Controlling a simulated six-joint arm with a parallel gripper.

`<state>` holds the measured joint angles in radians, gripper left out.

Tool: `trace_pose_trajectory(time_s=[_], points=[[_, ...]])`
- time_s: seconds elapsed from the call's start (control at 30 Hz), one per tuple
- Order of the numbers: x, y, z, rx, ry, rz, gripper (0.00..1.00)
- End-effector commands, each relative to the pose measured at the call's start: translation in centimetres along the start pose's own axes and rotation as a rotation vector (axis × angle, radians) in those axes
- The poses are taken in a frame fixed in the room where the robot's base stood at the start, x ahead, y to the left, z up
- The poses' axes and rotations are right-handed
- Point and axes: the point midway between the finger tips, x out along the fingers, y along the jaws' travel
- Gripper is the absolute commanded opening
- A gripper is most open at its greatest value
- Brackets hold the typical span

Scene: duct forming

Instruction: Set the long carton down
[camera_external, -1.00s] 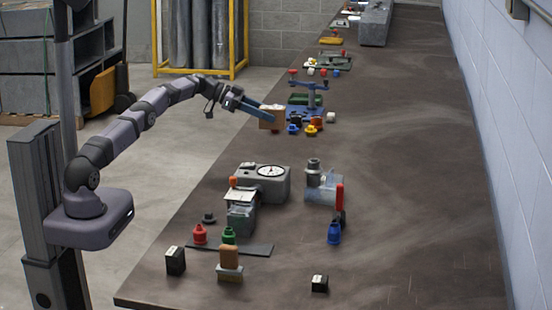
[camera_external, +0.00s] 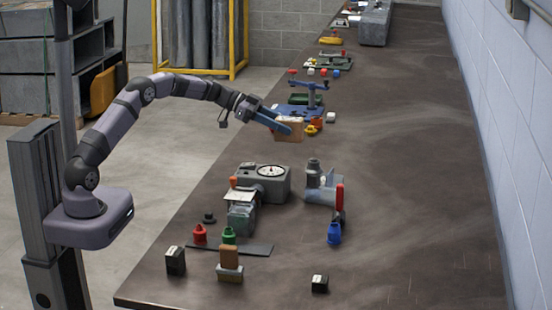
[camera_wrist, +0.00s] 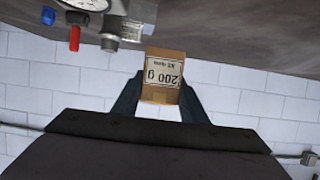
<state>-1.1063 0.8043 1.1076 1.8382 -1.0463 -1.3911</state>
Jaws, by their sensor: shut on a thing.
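The long carton is a brown box (camera_external: 289,132) with a white label reading "200 g", upside down in the wrist view (camera_wrist: 162,76). My gripper (camera_external: 284,128) is shut on it, with one blue finger on each side of the carton in the wrist view. In the external view the carton is at the far end of my arm, over the table (camera_external: 400,180) and in front of the blue stand. I cannot tell whether its underside touches the table.
A blue stand with a lever (camera_external: 308,98) and small coloured pieces (camera_external: 315,126) are close behind and right of the carton. A grey dial scale (camera_external: 270,180) and a metal fitting (camera_external: 320,185) stand nearer the camera. The table's right side is clear.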

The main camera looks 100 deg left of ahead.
Motion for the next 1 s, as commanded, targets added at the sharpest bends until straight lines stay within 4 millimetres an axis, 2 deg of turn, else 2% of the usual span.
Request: trace_pose_trajectory(time_s=[0.2, 0.3, 0.57, 1.0], points=[[0.8, 0.1, 3.5, -0.014, 0.0, -0.027, 0.07], [0.8, -0.6, 3.3, -0.01, 0.002, -0.033, 0.07], [0.9, -0.7, 3.6, -0.009, 0.001, -0.021, 0.07], [3.0, -0.7, 8.8, -0.01, 0.001, -0.022, 0.07]])
